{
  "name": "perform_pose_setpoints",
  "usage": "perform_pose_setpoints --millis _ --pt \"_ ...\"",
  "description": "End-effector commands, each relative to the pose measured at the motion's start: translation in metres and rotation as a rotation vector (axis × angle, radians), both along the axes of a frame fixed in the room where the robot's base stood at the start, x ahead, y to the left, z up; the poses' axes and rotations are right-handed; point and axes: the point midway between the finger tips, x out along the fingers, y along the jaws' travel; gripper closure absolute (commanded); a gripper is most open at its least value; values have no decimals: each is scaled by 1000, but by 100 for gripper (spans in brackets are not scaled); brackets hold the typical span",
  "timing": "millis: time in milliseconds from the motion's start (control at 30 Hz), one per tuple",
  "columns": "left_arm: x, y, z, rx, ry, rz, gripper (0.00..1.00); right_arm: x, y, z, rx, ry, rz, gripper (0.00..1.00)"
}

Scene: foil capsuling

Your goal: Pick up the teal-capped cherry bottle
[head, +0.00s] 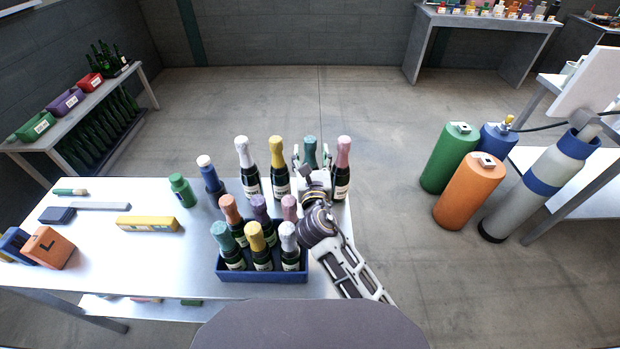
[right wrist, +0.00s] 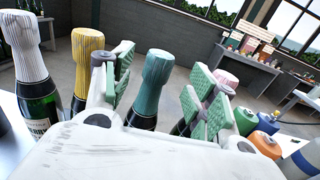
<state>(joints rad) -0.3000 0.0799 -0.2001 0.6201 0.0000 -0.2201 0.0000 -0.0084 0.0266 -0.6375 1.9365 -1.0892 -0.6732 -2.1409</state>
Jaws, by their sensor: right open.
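A teal-capped bottle (head: 310,147) stands upright in the back row on the table, between a gold-capped bottle (head: 278,165) and a pink-capped bottle (head: 342,165). My right gripper (head: 311,160) is open, with one finger on each side of this bottle. In the right wrist view the teal cap (right wrist: 152,85) rises between the green finger pads, with a visible gap to the right pad. Its label is hidden, so I cannot read cherry on it. Another teal-capped bottle (head: 228,243) stands in the blue crate. My left gripper is not in view.
The blue crate (head: 262,275) of capped bottles sits in front, close to my right forearm. A white-capped bottle (head: 245,165) ends the back row on the left. The table's (head: 90,255) right edge is close. Gas cylinders (head: 468,190) stand on the floor at right.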

Motion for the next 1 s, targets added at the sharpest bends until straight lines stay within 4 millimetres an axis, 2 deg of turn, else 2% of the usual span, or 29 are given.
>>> perform_pose_setpoints --millis 467,1000 --pt "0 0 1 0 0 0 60 7 0 1 0 0 -1 42" --pt "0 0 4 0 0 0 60 58 3 1 1 -1 -1 42"
